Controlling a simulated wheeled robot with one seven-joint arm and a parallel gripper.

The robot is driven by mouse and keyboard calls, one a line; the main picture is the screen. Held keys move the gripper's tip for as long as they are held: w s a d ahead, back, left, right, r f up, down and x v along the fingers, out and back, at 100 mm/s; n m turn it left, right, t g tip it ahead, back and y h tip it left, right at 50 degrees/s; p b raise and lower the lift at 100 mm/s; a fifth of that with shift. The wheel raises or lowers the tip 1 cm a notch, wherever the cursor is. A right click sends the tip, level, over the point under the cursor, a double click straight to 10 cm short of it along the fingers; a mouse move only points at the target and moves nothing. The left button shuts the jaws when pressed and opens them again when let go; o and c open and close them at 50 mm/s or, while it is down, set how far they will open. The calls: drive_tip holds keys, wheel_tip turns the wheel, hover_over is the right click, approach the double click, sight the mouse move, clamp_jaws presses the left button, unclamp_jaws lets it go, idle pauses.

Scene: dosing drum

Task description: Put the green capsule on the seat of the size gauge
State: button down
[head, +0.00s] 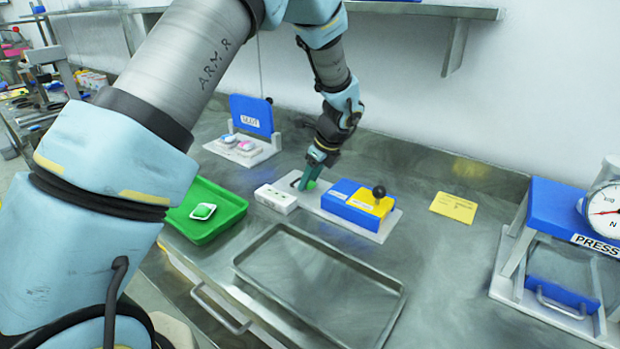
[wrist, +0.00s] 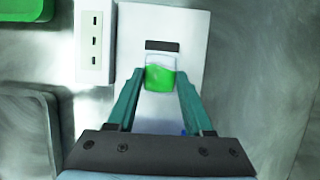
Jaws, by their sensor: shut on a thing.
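The green capsule (wrist: 160,79), with a whitish far end, is between my fingertips in the wrist view. My gripper (wrist: 160,88) is shut on it. In the head view my gripper (head: 309,183) points down over the left part of a white base plate (head: 385,231), which appears to be the size gauge. The plate carries a blue block (head: 346,205) and a yellow block with a black knob (head: 378,193). In the wrist view a dark slot (wrist: 162,45) lies in the plate just beyond the capsule. I cannot tell whether the capsule touches the plate.
A white block with several slots (head: 276,198) stands left of the plate. A green tray (head: 228,213) holds a white-and-green item (head: 203,211). An empty metal tray (head: 268,277) lies in front. A yellow card (head: 454,207) and a blue press (head: 557,205) are at right.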

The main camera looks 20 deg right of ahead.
drive_tip(key=shift+f, duration=0.15)
drive_tip(key=shift+c, duration=1.5)
unclamp_jaws()
drive_tip(key=b+v, duration=0.2)
drive_tip(key=v, duration=1)
drive_tip(key=w+a+n+g+h, duration=0.1)
drive_tip(key=a+n+g, duration=0.1)
drive_tip(key=a+n, duration=1.65)
drive_tip(key=s+a+f+n, duration=0.1)
drive_tip(key=s+a+n, duration=0.1)
drive_tip(key=a, duration=0.4)
drive_tip(key=s+a+f+n+h, duration=0.1)
drive_tip(key=s+a+n, duration=0.2)
drive_tip(key=a+n, duration=0.2)
drive_tip(key=s+a+f+n, duration=0.1)
drive_tip(key=s+a+n, duration=0.2)
drive_tip(key=a, duration=0.6)
drive_tip(key=shift+a+n, duration=0.2)
drive_tip(key=shift+n, duration=0.15)
